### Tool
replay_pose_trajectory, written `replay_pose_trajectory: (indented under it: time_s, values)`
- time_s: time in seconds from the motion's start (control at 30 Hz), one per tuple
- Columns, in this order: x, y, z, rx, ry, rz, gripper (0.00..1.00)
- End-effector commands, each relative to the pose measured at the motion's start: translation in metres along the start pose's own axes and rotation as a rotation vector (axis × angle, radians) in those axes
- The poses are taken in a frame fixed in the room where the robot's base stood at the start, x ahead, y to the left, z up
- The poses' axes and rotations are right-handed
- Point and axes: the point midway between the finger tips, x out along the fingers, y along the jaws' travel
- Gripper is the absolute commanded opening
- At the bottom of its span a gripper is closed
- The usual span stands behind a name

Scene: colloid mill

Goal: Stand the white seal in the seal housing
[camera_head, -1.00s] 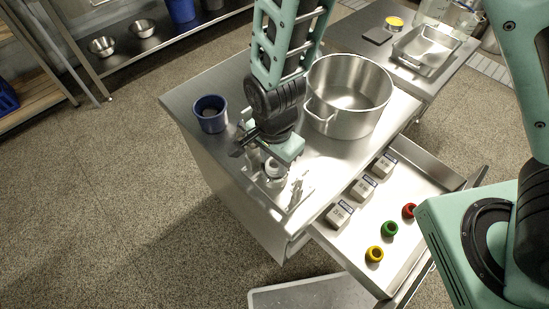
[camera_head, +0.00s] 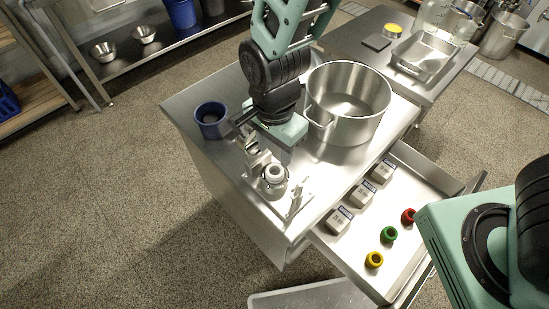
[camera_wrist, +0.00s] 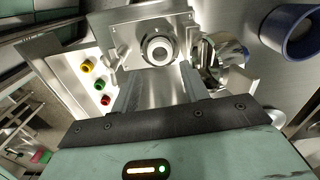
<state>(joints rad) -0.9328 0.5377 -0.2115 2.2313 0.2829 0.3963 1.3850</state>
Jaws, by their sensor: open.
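The white seal (camera_head: 274,173) is a small pale ring with a dark centre. It sits at the round opening of the metal seal housing (camera_head: 272,188) at the table's near corner; how deep it sits I cannot tell. In the wrist view the seal (camera_wrist: 158,50) shows face-on, ringed by the housing (camera_wrist: 130,48). My gripper (camera_head: 258,158) is open, above and just behind the housing in the head view. In the wrist view my gripper (camera_wrist: 157,85) points towards the seal, with no object visibly held. The fingertips are hard to make out against the metal.
A large steel pot (camera_head: 348,105) stands close right of my gripper, and a blue cup (camera_head: 211,120) to its left.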

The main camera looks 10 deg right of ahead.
Motion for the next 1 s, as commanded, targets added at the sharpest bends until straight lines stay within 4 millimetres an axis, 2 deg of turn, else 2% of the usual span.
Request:
replay_pose_trajectory:
  time_s: [0.03, 0.2, 0.47, 0.57, 0.67, 0.9, 1.0]
  values:
    - [-0.013, -0.001, 0.001, -0.001, -0.001, -0.005, 0.45]
    - [-0.037, -0.001, 0.000, -0.001, 0.000, -0.002, 0.45]
    - [-0.050, 0.000, 0.000, -0.001, -0.001, 0.001, 0.45]
    - [-0.055, 0.005, 0.001, -0.049, -0.015, 0.000, 0.45]
    - [-0.068, 0.018, 0.003, -0.199, -0.048, -0.006, 0.45]
    - [-0.117, 0.077, 0.010, -0.870, -0.094, -0.066, 0.45]
    - [-0.130, 0.102, 0.009, -1.140, -0.069, -0.079, 0.45]
